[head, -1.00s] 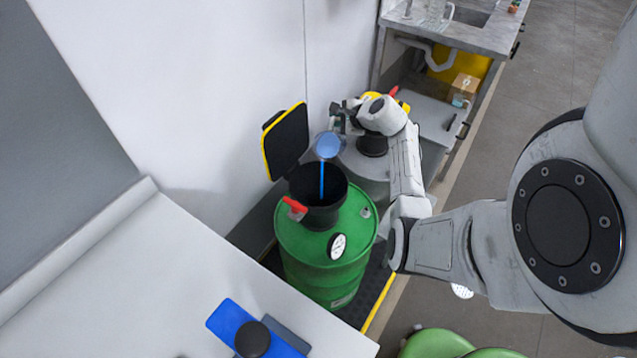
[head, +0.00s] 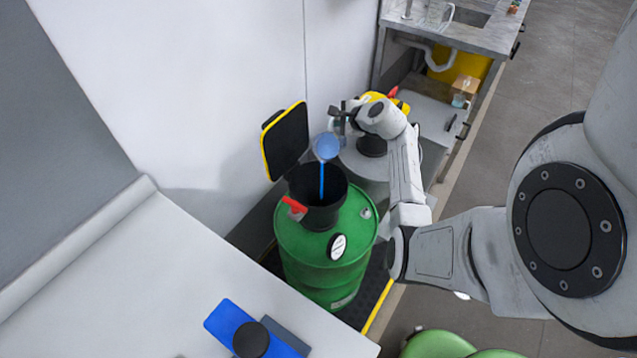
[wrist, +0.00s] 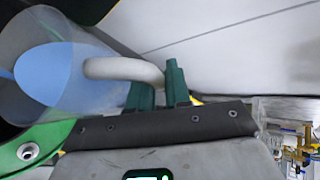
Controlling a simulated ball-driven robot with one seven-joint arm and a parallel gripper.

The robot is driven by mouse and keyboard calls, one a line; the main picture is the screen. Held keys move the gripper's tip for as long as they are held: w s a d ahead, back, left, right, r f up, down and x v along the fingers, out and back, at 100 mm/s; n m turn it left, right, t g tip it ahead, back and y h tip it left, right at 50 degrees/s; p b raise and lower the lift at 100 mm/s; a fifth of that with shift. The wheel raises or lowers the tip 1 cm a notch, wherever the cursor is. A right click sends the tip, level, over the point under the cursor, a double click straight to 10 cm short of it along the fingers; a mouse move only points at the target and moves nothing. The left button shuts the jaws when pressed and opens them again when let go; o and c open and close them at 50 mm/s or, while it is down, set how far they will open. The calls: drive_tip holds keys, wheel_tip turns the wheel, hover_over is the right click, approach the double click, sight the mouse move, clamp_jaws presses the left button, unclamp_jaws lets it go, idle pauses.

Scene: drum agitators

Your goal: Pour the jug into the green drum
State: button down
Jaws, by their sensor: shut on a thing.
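The green drum (head: 335,275) stands upright with a black funnel (head: 318,215) on its top and a black lid with a yellow edge (head: 286,142) raised behind it. The clear jug (head: 326,146) is tilted above the funnel, and a thin blue stream (head: 322,182) runs from it down into the funnel's mouth. My gripper (head: 345,117) is up and right of the funnel. In the wrist view, its green fingers (wrist: 158,86) are shut on the pale handle of the jug (wrist: 90,75), which holds blue liquid. The drum's inside is hidden.
A red-handled valve (head: 295,206) and a dial gauge (head: 337,246) sit on the drum top. A grey drum (head: 365,166) stands close behind. A white bench (head: 170,275) with a blue item (head: 232,318) is at front left. A sink counter (head: 465,30) is at the back.

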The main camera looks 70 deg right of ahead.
sight(331, 127)
drive_tip(key=shift+a+r+n+h+b, duration=0.2)
drive_tip(key=shift+a+n+h+b, duration=0.3)
drive_tip(key=shift+b, duration=0.75)
idle(1.2)
drive_tip(key=shift+a+r+n+t+h+b, duration=0.4)
drive_tip(key=shift+a+r+h+b, duration=0.3)
drive_tip(key=shift+r+h+b, duration=0.15)
idle(1.1)
drive_tip(key=shift+a+f+n+t+h+b, duration=0.1)
drive_tip(key=shift+a+n+t+h+b, duration=0.35)
drive_tip(key=shift+a+b, duration=0.85)
drive_tip(key=shift+s+a+r+n+h+b, duration=0.1)
drive_tip(key=shift+a+r+n+h+b, duration=0.1)
drive_tip(key=shift+a+b, duration=0.15)
drive_tip(key=shift+a+r+n+h+b, duration=0.1)
drive_tip(key=shift+a+h+b, duration=0.1)
drive_tip(key=shift+a, duration=0.2)
